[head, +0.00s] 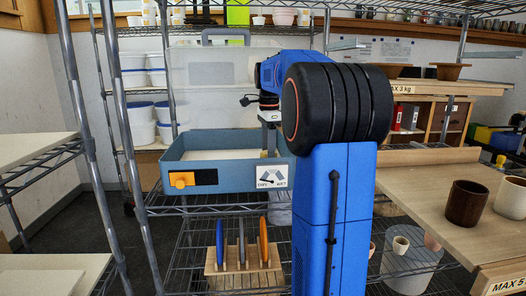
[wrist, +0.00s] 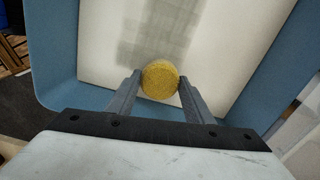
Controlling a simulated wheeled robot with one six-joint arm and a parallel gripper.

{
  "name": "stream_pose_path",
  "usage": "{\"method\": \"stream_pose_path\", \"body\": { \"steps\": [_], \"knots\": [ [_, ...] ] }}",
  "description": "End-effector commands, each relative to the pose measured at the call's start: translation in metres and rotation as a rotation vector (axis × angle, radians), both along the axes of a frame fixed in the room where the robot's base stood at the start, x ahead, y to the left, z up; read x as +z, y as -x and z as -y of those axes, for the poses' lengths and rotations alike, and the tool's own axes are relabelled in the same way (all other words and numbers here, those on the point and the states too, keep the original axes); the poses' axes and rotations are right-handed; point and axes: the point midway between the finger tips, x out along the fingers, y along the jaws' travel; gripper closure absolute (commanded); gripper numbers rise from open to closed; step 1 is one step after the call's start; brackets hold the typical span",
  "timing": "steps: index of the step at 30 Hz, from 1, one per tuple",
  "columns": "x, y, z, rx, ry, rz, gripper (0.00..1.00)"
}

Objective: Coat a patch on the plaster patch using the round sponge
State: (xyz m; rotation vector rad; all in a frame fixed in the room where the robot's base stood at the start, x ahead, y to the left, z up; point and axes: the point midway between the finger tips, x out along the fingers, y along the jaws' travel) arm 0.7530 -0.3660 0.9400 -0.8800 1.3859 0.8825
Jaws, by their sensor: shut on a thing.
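The round sponge (wrist: 160,86) is yellow and sits between the two grey fingers of my gripper (wrist: 160,76), which is shut on it. Beneath it in the wrist view is the white plaster patch (wrist: 105,40), a flat slab with a darker grey, coated-looking band (wrist: 158,32) running up from the sponge. I cannot tell whether the sponge touches the slab. The slab lies in a blue tray (wrist: 52,62).
Shelf posts (head: 86,110) flank the tray. A wooden board (head: 455,190) with cups is at right.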

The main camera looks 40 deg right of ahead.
Motion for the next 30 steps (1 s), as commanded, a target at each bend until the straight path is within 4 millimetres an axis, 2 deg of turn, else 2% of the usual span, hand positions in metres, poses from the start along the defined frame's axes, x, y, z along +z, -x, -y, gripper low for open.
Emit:
{"method": "stream_pose_path", "body": {
  "steps": [7, 19, 30],
  "knots": [
    [-0.001, 0.004, 0.008, 0.0, 0.0, 0.0, 0.71],
    [0.001, -0.014, 0.02, 0.0, 0.0, 0.0, 0.71],
    [0.0, -0.023, 0.006, 0.002, 0.0, 0.0, 0.71]
  ]
}}
